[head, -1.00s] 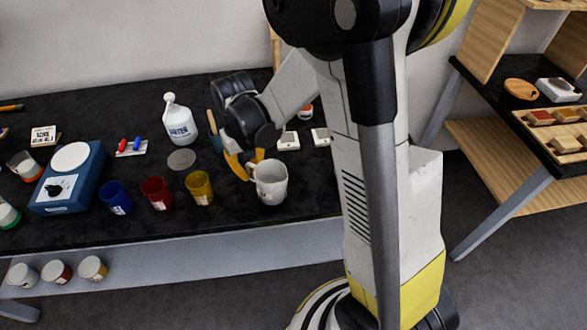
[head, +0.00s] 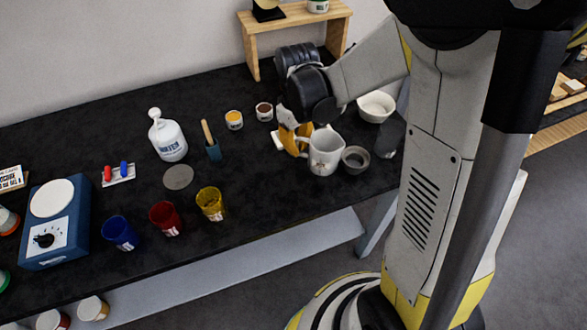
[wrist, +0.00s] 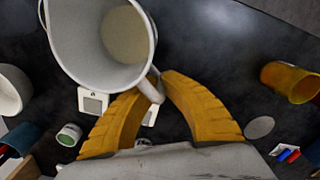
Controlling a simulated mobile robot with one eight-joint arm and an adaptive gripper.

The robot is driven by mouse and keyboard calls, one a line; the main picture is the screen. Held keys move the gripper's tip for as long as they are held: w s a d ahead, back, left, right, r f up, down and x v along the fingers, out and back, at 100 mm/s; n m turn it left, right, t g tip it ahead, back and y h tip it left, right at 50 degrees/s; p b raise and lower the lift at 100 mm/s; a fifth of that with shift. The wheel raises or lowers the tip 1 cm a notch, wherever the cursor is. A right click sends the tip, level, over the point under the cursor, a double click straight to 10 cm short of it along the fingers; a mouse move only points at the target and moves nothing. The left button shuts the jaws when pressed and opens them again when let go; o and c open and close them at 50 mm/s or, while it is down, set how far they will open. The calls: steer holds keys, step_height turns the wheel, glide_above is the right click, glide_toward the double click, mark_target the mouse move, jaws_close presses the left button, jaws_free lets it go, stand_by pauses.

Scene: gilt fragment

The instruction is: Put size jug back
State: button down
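The white-grey jug (head: 323,153) is upright near the right end of the black table. In the wrist view the open mouth of the jug (wrist: 118,40) fills the upper left, and its interior looks pale. My gripper (head: 303,143) has its yellow fingers closed on the jug's handle from the left. The wrist view shows the fingertips (wrist: 157,82) meeting around the handle. I cannot tell whether the jug's base touches the table. A flat grey disc (head: 178,177) lies on the table in front of the white bottle (head: 167,137).
A dark grey cup (head: 355,159) stands right beside the jug, and a white bowl (head: 376,106) behind it. Yellow (head: 210,203), red (head: 165,218) and blue (head: 120,233) cups line the front. A wooden riser (head: 290,17) stands at the back. Table between yellow cup and jug is clear.

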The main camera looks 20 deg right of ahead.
steer(key=r+n, duration=0.1)
steer(key=n, duration=0.1)
steer(key=s+d+r+n+p, duration=0.1)
steer(key=n, duration=0.1)
steer(key=d+r+n, duration=0.1)
steer(key=r, duration=0.1)
steer(key=shift+s+n, duration=0.15)
steer(key=shift+n, duration=0.25)
steer(key=shift+s+d+r+n+p, duration=0.1)
steer(key=shift+r+n+p, duration=0.25)
steer(key=shift+n, duration=0.45)
steer(key=a+f+b, duration=0.1)
steer(key=a+f, duration=0.1)
steer(key=a, duration=0.1)
steer(key=w+a+f+b, duration=0.1)
steer(key=a+f, duration=0.1)
steer(key=a, duration=0.2)
steer(key=a+f+b, duration=0.2)
steer(key=a+f, duration=0.1)
steer(key=a, duration=0.1)
steer(key=shift+w+a, duration=0.15)
steer(key=shift+w, duration=0.25)
steer(key=shift+f+b, duration=0.8)
steer(key=shift+f, duration=1.1)
steer(key=shift+f, duration=0.2)
steer(key=c, duration=1.6)
jaws_free()
steer(key=shift+r, duration=0.1)
